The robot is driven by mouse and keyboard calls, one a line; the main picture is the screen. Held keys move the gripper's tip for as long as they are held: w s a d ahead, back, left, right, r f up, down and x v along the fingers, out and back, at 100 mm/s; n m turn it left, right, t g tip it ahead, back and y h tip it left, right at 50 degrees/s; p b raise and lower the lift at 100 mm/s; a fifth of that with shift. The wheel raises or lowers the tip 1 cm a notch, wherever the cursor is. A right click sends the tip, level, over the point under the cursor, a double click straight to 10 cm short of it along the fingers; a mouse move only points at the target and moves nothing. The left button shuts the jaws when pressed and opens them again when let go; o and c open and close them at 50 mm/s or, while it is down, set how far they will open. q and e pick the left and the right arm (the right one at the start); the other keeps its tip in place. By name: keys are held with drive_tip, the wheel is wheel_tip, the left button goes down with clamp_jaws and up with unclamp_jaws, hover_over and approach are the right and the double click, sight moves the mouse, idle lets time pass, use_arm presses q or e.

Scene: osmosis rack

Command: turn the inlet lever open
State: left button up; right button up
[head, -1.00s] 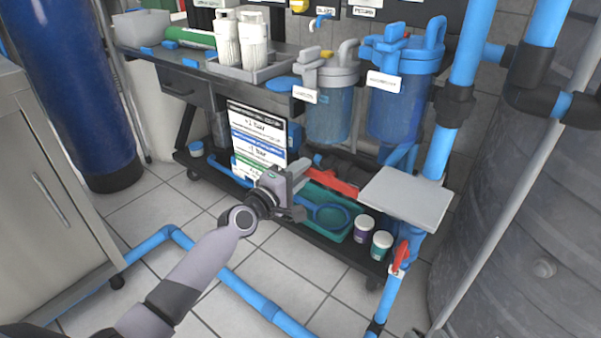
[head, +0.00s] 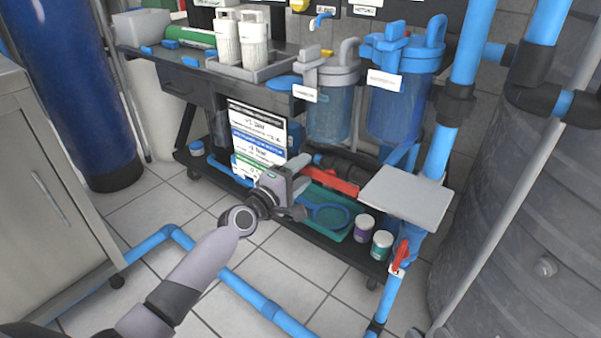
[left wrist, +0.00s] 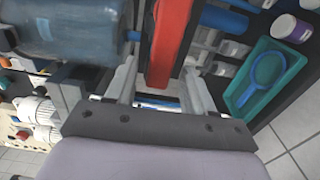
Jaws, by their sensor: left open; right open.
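A long red lever (head: 332,180) sits low under the bench, in front of dark pipework, in the head view. My left gripper (head: 302,187) is at the lever's left end, with its fingers spread. In the left wrist view the red lever (left wrist: 170,45) runs between the two open fingers (left wrist: 160,85), with gaps visible on both sides. Whether a finger touches it cannot be told. A smaller red handle (head: 401,255) sits on the blue vertical pipe at lower right. My right gripper is not in view.
A grey plate (head: 408,197) juts out right of the lever. A teal tray (head: 337,232) with a blue ring-shaped tool and two jars (head: 364,228) stand below. Blue filter housings (head: 400,110) hang above. A blue floor pipe (head: 240,288) crosses the tiles.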

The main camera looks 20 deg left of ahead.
use_arm(q)
drive_tip(key=p+v, duration=0.2)
drive_tip(key=v, duration=0.5)
use_arm(e)
drive_tip(key=shift+w+a+r+m+g+y, duration=0.1)
drive_tip(key=shift+a+r+m+g+y, duration=0.1)
drive_tip(key=shift+a, duration=0.2)
drive_tip(key=shift+w+a+r+m+g+y, duration=0.1)
drive_tip(key=shift+a+y, duration=0.1)
drive_tip(key=shift+a, duration=0.15)
drive_tip(key=shift+f, duration=0.1)
